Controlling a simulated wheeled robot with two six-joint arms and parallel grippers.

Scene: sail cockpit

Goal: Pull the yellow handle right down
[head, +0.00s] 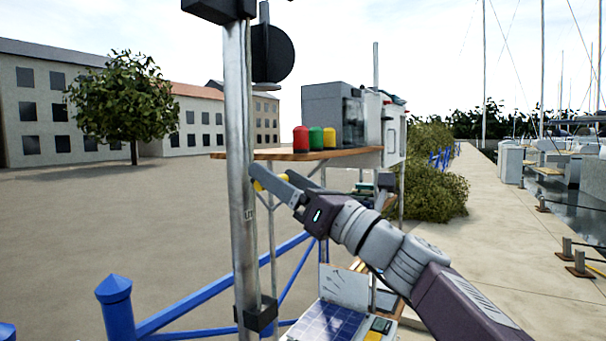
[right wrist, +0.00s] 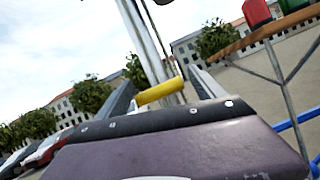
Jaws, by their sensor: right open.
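The yellow handle (head: 270,182) is a short bar beside the grey metal pole (head: 240,150) in the head view. My right gripper (head: 271,170) is at it, and its grey fingers hide part of the bar. In the right wrist view the yellow handle (right wrist: 160,91) spans the gap between the two open fingers of my right gripper (right wrist: 163,82), with the pole behind it. The fingers are apart and not shut on the bar; I cannot tell whether either touches it. My left gripper is out of view.
A wooden shelf (head: 330,156) with red, green and yellow containers stands behind the pole. A blue railing (head: 200,304) runs low at the left. A solar panel (head: 326,322) lies below my right arm. The paved quay (head: 500,230) at right is open.

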